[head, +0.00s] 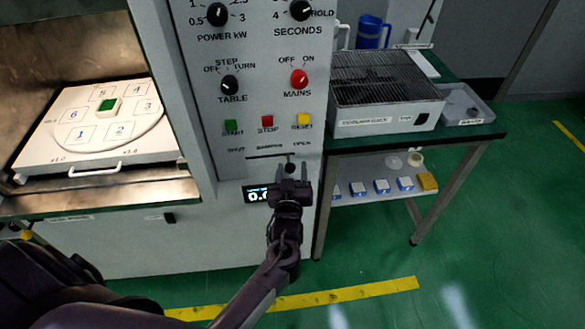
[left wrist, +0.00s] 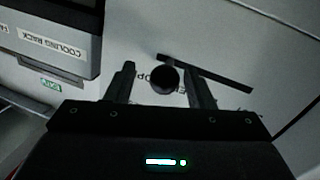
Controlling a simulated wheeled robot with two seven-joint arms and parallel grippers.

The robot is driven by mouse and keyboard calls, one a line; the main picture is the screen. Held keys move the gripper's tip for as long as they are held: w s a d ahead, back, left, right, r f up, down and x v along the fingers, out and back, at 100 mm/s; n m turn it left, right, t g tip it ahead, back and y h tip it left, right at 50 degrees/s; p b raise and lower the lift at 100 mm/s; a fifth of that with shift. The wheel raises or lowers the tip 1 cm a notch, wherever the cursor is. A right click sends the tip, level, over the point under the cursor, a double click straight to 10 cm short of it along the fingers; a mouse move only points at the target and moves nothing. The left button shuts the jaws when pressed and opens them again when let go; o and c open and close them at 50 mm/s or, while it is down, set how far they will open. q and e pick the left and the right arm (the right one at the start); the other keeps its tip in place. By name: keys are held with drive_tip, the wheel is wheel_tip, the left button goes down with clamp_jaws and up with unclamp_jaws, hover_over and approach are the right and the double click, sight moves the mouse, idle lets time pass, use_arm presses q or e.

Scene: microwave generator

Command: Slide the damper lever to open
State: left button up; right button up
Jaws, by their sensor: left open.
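The damper lever is a black round knob (head: 290,168) at a thin dark slot (head: 262,157) on the grey panel. It sits near the slot's right end, below the OPEN label (head: 301,144); the SHUT label (head: 236,149) is at the left. My left gripper (head: 291,184) is at the knob from below, with its fingers apart. In the left wrist view the knob (left wrist: 163,80) lies between the two open fingers (left wrist: 162,72), with a visible gap on each side. The slot (left wrist: 225,80) runs off to the right there. My right gripper is not in view.
Above the slot are the green, red and yellow buttons (head: 267,122) and several dials. The open cavity with a numbered turntable tray (head: 60,130) is at the left. A table with a cooling rack (head: 385,120) stands close at the right. The green floor in front is clear.

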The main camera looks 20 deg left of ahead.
use_arm(q)
drive_tip(key=v, duration=0.6)
drive_tip(key=shift+s+d+b, duration=0.2)
drive_tip(key=shift+s+b, duration=0.15)
drive_tip(key=shift+b, duration=0.05)
drive_tip(key=s+d+f+m+g+h, duration=0.15)
drive_tip(key=s+f, duration=0.35)
drive_tip(key=f, duration=0.5)
drive_tip(key=s+d+f+m+g+h, duration=0.1)
drive_tip(key=s+f+m+g+h, duration=0.2)
drive_tip(key=f, duration=0.7)
drive_tip(key=s+d+f+m+g+h, duration=0.1)
drive_tip(key=s+f+m+g, duration=0.15)
drive_tip(key=s+f, duration=0.55)
drive_tip(key=s+a+f+g, duration=0.2)
drive_tip(key=s+f+g, duration=0.2)
drive_tip(key=s+f, duration=0.4)
drive_tip(key=s+a+f+m+g, duration=0.1)
drive_tip(key=s+a+f+g, duration=0.2)
drive_tip(key=s+f, duration=0.6)
drive_tip(key=s+g, duration=0.2)
drive_tip(key=s, duration=0.6)
drive_tip(key=shift+a+m+h, duration=0.25)
drive_tip(key=shift+m+h, duration=0.05)
drive_tip(key=shift+h, duration=0.05)
drive_tip(key=shift+s+f, duration=0.1)
drive_tip(key=shift+f, duration=0.05)
